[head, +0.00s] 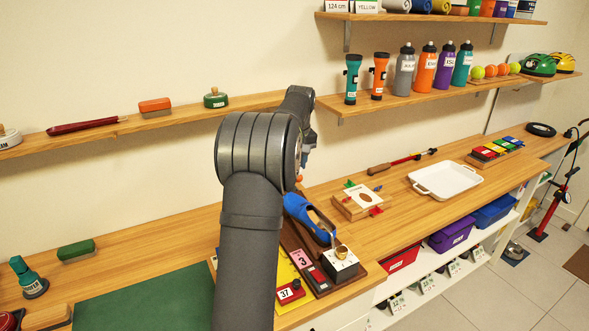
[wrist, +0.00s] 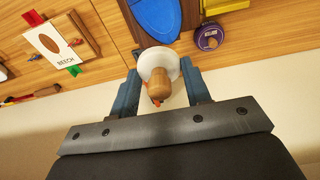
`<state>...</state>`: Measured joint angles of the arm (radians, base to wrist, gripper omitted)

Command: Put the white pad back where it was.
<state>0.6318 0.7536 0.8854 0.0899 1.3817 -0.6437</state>
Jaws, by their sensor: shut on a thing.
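The white pad (wrist: 145,62) is a round white disc with a wooden knob (wrist: 159,82), seen in the wrist view. My gripper (wrist: 160,88) is shut on it, with one blue-grey finger on each side. A small orange bit shows beside the knob. In the head view my arm hides most of the gripper and the pad. The gripper end is near the wall, above the workbench. On the left wall shelf (head: 180,112) stand another pale round pad with a knob (head: 9,137), a dark red long-handled tool (head: 85,126), an orange-topped brush (head: 155,106) and a green round pad (head: 215,100).
A blue shoe (head: 306,218) lies on a wooden stand, also seen in the wrist view (wrist: 155,18). A purple tin (wrist: 209,38) is beside it there. A BEECH board (head: 362,201) and white tray (head: 445,181) lie right. Bare shelf shows between the red tool and orange brush.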

